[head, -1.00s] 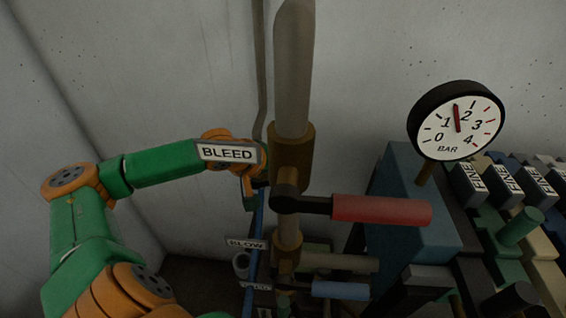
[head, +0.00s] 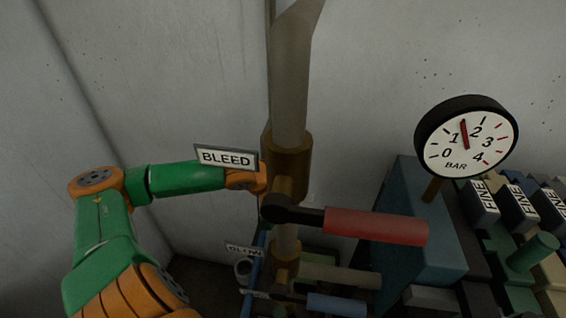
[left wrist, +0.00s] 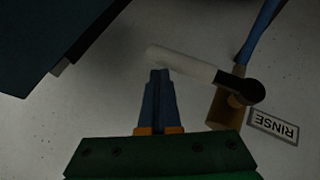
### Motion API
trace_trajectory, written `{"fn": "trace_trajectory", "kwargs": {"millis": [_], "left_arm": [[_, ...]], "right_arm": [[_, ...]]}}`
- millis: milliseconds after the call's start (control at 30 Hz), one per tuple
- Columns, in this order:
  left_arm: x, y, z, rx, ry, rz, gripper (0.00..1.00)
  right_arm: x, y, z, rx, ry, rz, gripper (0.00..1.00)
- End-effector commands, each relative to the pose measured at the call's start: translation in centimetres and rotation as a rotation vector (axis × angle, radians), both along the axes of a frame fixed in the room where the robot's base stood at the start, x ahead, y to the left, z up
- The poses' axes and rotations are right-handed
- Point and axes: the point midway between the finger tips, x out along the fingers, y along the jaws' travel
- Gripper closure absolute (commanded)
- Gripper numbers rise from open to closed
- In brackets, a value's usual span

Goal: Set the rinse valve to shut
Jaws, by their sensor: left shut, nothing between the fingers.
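In the left wrist view the rinse valve has a pale white handle (left wrist: 182,62) on a black hub (left wrist: 241,88) and a brass body (left wrist: 225,112). A RINSE label (left wrist: 274,126) is beside it, upside down. The handle runs from the hub to the upper left. My left gripper (left wrist: 160,73) is shut and empty, its blue fingertips close to the handle near its free end; I cannot tell whether they touch. In the head view its fingers and the rinse valve are hidden behind the pipework. My right gripper is not in view.
A vertical pipe (head: 291,88) with a red-handled valve (head: 375,225) and BLEED sign (head: 226,158) stands before my left wrist. A blue handle (head: 336,304) and a BLOW label (head: 243,250) are below. A pressure gauge (head: 467,137) stands right. The left wall side is open.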

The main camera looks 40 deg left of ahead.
Motion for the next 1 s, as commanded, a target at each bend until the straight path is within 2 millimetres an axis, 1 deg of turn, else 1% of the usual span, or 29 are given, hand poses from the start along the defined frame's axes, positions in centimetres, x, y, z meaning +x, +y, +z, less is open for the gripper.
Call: {"fn": "trace_trajectory", "kwargs": {"millis": [267, 367, 567, 600, 667, 833, 1000], "left_arm": [[0.0, 0.0, 0.2, -0.001, 0.003, 0.0, 1.0], [0.1, 0.1, 1.4, -0.002, 0.002, 0.0, 1.0], [0.8, 0.9, 5.5, -0.002, 0.0, 0.0, 1.0], [0.2, 0.7, 5.2, 0.007, -0.002, -0.004, 1.0], [-0.7, 0.1, 6.2, 0.014, 0.002, -0.009, 1.0], [-2.1, -0.9, 9.2, 0.01, -0.004, -0.007, 1.0], [-3.4, -1.7, 11.4, 0.003, -0.004, -0.004, 1.0]], "right_arm": [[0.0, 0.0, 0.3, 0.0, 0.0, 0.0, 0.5], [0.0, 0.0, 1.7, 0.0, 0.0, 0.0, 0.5], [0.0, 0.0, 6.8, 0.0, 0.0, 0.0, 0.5], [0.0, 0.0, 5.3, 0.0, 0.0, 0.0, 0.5], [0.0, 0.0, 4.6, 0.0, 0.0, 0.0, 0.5], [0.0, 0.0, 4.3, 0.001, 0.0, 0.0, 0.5], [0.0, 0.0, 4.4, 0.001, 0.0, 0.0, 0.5]]}}
